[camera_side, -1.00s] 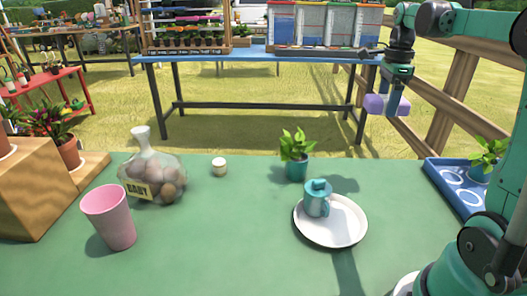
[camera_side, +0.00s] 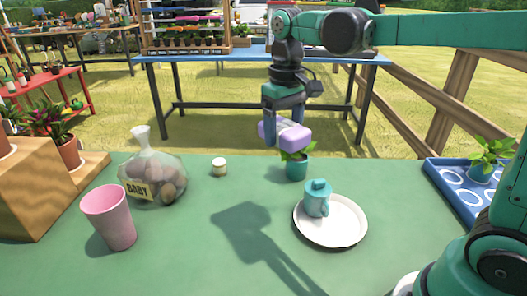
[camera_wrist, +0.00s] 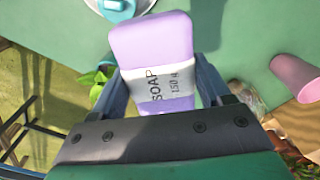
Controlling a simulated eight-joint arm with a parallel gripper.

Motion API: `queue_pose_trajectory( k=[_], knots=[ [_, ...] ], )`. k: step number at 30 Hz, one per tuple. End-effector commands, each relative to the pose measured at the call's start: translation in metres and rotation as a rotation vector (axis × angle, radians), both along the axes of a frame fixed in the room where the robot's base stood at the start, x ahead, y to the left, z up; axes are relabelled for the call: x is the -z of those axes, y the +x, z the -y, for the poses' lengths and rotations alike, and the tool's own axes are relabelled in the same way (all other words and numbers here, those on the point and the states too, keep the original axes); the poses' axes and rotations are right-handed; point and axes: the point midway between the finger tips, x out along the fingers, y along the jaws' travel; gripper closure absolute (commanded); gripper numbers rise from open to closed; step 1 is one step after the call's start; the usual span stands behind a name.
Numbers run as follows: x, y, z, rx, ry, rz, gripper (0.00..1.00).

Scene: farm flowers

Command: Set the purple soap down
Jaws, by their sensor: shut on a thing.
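The purple soap (camera_side: 293,136) is a rounded bar with a white band, held up in the air above the green table (camera_side: 170,258). In the side view it overlaps the small potted plant (camera_side: 297,168). My gripper (camera_side: 284,125) points down and is shut on the soap. In the wrist view the soap (camera_wrist: 150,42) sits between both fingers, its label reading "SOAP". The soap does not touch the table; its shadow falls on the tabletop left of the plate.
A small jar (camera_side: 219,167), a bag of brown round things (camera_side: 152,180) and a pink cup (camera_side: 109,218) stand to the left. A blue tray (camera_side: 449,190) is at right. The front middle of the table is clear.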

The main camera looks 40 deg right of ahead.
Motion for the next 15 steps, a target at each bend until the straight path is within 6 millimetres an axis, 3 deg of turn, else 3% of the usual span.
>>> queue_pose_trajectory(
  k=[5, 9, 15],
  knots=[
    [-0.015, -0.033, 0.05, 0.129, 0.0, 0.0, 0.9],
    [-0.029, -0.085, 0.099, 0.305, 0.0, 0.0, 0.9],
    [-0.037, -0.165, 0.134, 0.545, 0.0, 0.0, 0.9]
  ],
)
